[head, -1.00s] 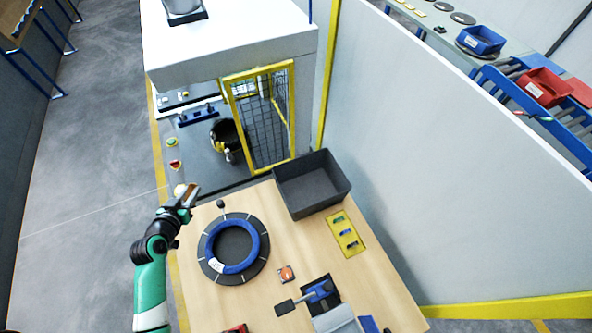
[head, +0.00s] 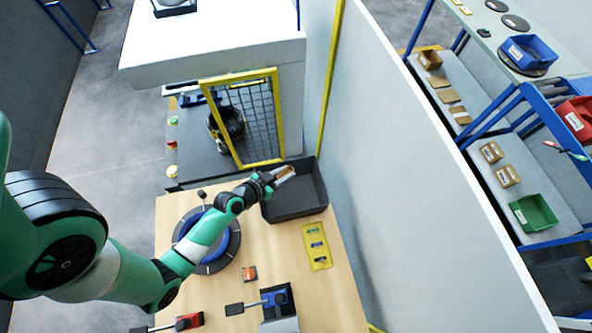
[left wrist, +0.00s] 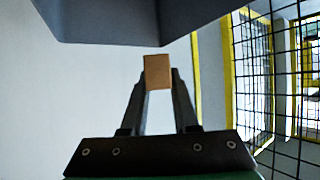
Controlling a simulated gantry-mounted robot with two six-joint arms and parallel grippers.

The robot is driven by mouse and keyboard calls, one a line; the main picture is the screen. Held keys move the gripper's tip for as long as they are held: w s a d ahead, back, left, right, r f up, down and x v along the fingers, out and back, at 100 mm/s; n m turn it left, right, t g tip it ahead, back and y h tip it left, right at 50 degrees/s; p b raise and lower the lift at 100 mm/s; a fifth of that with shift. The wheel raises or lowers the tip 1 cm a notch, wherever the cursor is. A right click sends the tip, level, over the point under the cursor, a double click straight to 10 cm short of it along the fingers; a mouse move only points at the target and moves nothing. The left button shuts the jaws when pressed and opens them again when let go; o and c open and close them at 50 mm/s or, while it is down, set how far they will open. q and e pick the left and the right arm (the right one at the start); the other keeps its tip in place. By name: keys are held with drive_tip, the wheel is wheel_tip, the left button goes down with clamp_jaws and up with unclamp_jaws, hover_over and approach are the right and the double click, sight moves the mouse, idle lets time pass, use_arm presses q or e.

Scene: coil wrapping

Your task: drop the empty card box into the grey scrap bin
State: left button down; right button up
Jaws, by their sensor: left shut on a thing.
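The grey scrap bin (head: 318,205) stands at the far right corner of the wooden table in the head view. My left gripper (head: 276,178) reaches over the table to the bin's left side. It is shut on the small brown card box (head: 285,174), which shows in front of the bin's inside. In the left wrist view the card box (left wrist: 157,72) sits between the fingertips of my left gripper (left wrist: 160,88). A dark grey shape along the top of that view looks like the bin (left wrist: 140,22). My right gripper is not in view.
My left arm partly covers the blue coil (head: 184,222) on its dark round stand. A yellow tray (head: 317,246) lies in front of the bin. A yellow-framed mesh door (head: 245,120) stands behind it. A white panel (head: 385,190) rises to the right.

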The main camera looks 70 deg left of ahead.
use_arm(q)
wheel_tip(320, 180, down, 6)
drive_tip(key=b, duration=0.5)
drive_tip(key=shift+w, duration=0.1)
drive_tip(key=c, duration=0.6)
unclamp_jaws()
drive_tip(key=b+v, duration=0.1)
drive_tip(key=v, duration=1)
drive_tip(key=shift+s+r+b, duration=0.2)
drive_tip(key=shift+s+b, duration=0.05)
drive_tip(key=shift+b, duration=0.05)
